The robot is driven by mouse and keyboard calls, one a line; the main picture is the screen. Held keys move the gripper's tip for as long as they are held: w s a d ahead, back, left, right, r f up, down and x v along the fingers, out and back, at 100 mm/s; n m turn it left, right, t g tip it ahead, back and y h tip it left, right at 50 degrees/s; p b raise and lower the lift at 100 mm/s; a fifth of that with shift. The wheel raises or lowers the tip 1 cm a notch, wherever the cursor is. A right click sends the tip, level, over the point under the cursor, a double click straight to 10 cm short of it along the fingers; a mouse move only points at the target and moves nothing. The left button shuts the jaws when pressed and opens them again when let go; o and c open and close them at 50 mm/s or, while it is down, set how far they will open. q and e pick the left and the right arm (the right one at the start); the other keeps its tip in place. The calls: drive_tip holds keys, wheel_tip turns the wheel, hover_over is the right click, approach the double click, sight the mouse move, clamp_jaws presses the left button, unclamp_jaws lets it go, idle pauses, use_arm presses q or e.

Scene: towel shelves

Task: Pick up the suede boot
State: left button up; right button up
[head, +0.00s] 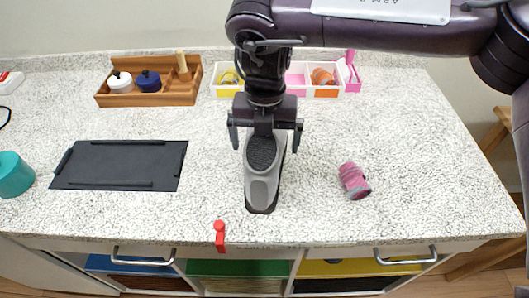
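A long grey and black shoe-like object, which I take to be the suede boot (263,186), lies near the middle of the counter. Its dark end points to the front edge, and a dark textured oval shows near its back. My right gripper (265,138) points down over its back end. The fingers are apart, one on each side, with a gap visible on both sides. I cannot tell whether they reach down to its sides. My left gripper is not in view.
The speckled counter (420,150) has free room at right. A pink and grey item (354,181) lies right of the boot. A red item (220,236) is by the front edge, a black tray (120,165) and teal container (13,175) at left. A wooden caddy (150,93) stands behind.

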sight(264, 142)
wheel_tip(264, 142, down, 3)
drive_tip(key=shift+f, duration=0.2)
drive_tip(key=shift+a, duration=0.1)
drive_tip(key=c, duration=1.2)
drive_tip(key=shift+w, duration=0.1)
drive_tip(key=shift+c, duration=0.6)
drive_tip(key=shift+r, duration=0.2)
